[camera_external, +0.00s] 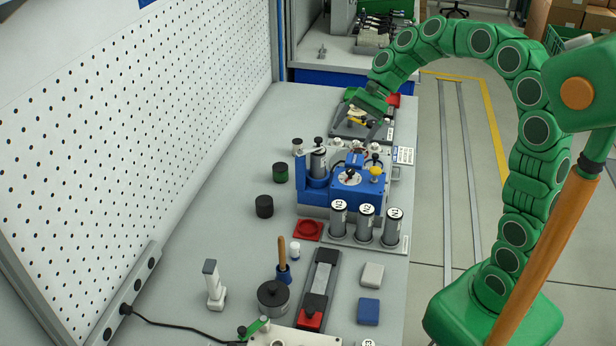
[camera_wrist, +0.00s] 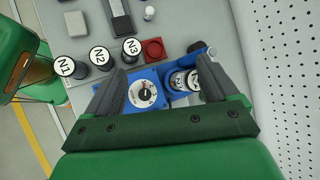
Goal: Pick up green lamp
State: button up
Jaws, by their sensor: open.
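I cannot pick out a green lamp for certain. A small bright green piece (camera_external: 350,95) shows at the far end of the bench in the outside view, partly hidden by my arm and too small to identify. My gripper (camera_external: 362,112) is beside it, above a dark tray (camera_external: 352,131). A short dark green cylinder (camera_external: 280,172) stands nearer, left of the blue machine (camera_external: 345,185). In the wrist view my gripper (camera_wrist: 160,68) is open, its two dark fingers apart with nothing held. The blue machine (camera_wrist: 150,90) shows beyond and between them. No green lamp is visible there.
Several labelled grey cylinders (camera_external: 365,222) stand before the machine, near a red square dish (camera_external: 308,230). A black cylinder (camera_external: 264,206) stands left. A white pegboard wall (camera_external: 130,110) bounds the bench's left side. The bench strip along it (camera_external: 205,205) is mostly clear.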

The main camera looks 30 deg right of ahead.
jog(key=w+a+m+y, duration=0.2)
jog(key=w+a+m, duration=0.15)
jog(key=w, duration=0.75)
jog(key=m+t+y, duration=0.3)
jog(key=m+t, duration=0.1)
jog(key=m, duration=0.4)
send_over(281, 166)
jog(key=d, duration=0.5)
notch_tip(281, 166, down, 5)
jog(key=shift+n, duration=0.25)
notch_tip(281, 166, down, 20)
jog(key=shift+s+f, duration=0.1)
jog(key=shift+f, duration=0.1)
jog(key=shift+a+f+g, duration=0.25)
jog(key=shift+a+g, duration=0.05)
jog(key=shift+a, duration=0.05)
jog(key=shift+s+r+x, duration=0.1)
jog(key=shift+s+x, duration=0.05)
jog(key=shift+x, duration=1.6)
jog(key=shift+s+r+x, duration=0.1)
jog(key=shift+s+x, duration=0.05)
jog(key=shift+x, duration=1.6)
jog(key=shift+a, duration=0.15)
jog(key=shift+c, duration=0.4)
jog(key=c, duration=1)
